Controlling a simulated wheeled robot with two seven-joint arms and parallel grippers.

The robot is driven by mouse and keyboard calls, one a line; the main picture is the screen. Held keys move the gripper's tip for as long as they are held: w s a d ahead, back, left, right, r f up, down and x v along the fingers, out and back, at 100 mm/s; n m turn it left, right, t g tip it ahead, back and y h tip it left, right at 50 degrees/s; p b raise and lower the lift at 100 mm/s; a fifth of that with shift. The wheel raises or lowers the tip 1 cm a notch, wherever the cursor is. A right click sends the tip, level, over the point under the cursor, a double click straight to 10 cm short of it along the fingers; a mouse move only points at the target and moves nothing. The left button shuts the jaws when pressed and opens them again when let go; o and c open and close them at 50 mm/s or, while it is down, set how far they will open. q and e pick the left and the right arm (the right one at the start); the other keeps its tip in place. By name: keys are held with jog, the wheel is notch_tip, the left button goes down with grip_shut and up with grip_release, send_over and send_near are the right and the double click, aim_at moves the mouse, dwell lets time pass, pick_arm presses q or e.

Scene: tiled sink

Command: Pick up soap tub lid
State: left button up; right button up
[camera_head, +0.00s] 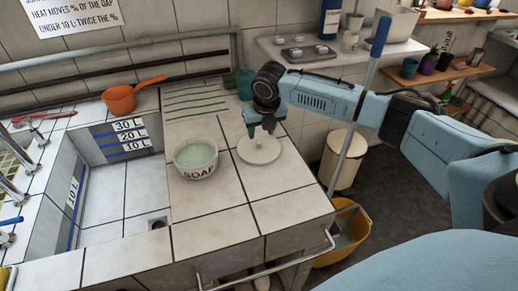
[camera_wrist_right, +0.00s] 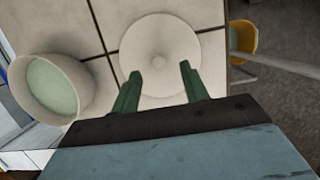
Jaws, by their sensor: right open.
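The soap tub lid (camera_head: 260,151) is a pale round disc with a small central knob, lying on the tiled counter. It also shows in the right wrist view (camera_wrist_right: 160,48). My right gripper (camera_head: 261,131) is above the lid, its fingers pointing down. In the wrist view its two green fingers (camera_wrist_right: 161,78) are apart, one to each side below the knob, with nothing between them. I cannot tell whether they touch the lid. The soap tub (camera_head: 196,160), a white bowl of pale green soap, stands uncovered to the left of the lid. My left gripper is not in view.
A tiled sink basin (camera_head: 126,203) with level marks is at the left. An orange pan (camera_head: 119,99) sits behind it.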

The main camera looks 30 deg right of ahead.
aim_at(259, 142)
jog(key=x, duration=0.2)
jog(key=b+x, duration=0.1)
jog(key=x, duration=0.1)
jog(key=shift+s+a+f, duration=0.1)
jog(key=shift+a+f, duration=0.1)
jog(key=shift+f, duration=0.25)
grip_shut()
